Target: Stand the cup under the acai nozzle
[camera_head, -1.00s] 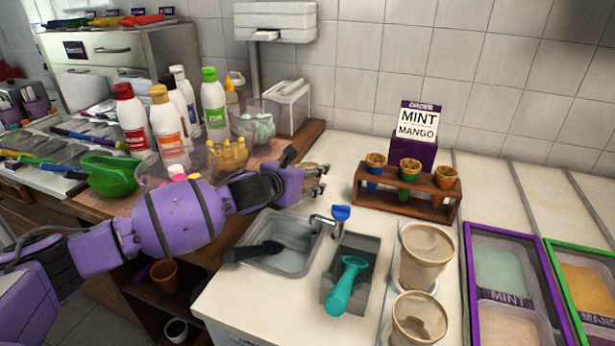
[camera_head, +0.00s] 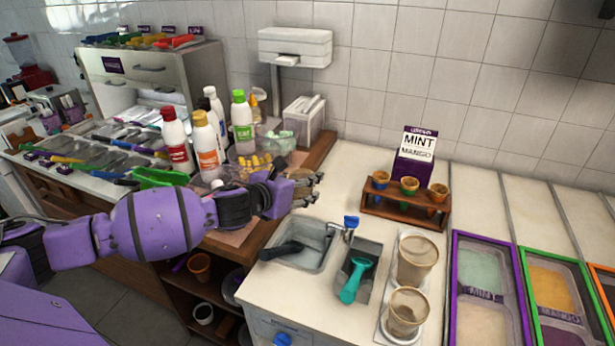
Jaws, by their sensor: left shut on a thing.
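My left gripper (camera_head: 308,190) reaches in from the left, over the wooden counter's right end, just behind the small sink. It is shut on a small tan thing, apparently the cup, which is mostly hidden by the fingers. I cannot tell how upright it is. No nozzle marked acai can be made out. My right gripper is not in view.
Tall bottles (camera_head: 208,146) and a clear bowl stand left of my gripper. A sink (camera_head: 310,250), a teal scoop (camera_head: 356,280) and tan cups (camera_head: 417,257) are on the white counter. A cone rack (camera_head: 405,205) stands behind. A white box (camera_head: 295,48) is on the wall.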

